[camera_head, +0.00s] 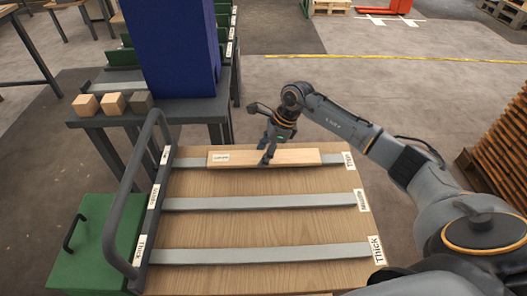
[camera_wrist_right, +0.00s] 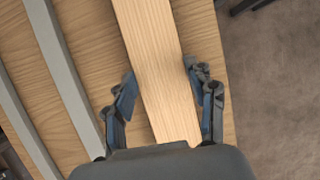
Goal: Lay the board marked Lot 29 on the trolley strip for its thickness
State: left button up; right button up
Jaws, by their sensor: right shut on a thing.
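A pale wooden board (camera_head: 292,157) lies lengthwise along the trolley's far strip (camera_head: 190,162), labelled Thin, and hides much of it. A small white label is at the board's left end, too small to read. I cannot tell whether the board rests on the strip or is just above it. My right gripper (camera_head: 267,157) is shut on the board near its middle. In the right wrist view the board (camera_wrist_right: 160,60) runs between the two fingers (camera_wrist_right: 160,92). The middle strip (camera_head: 250,202) and the near strip (camera_head: 250,255), labelled Thick, are bare. My left gripper is out of view.
The wooden trolley (camera_head: 250,228) has a dark handle rail (camera_head: 120,200) at its left. Behind it, a dark table holds small blocks (camera_head: 112,103) and a tall blue panel (camera_head: 178,45). A green box (camera_head: 80,250) stands left. Stacked wood (camera_head: 510,150) is at right.

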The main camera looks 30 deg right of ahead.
jog(key=o, duration=1.4)
jog(key=shift+c, duration=0.2)
jog(key=shift+r, duration=0.15)
jog(key=v, duration=1.2)
jog(key=shift+b, duration=0.4)
jog(key=shift+a, duration=0.1)
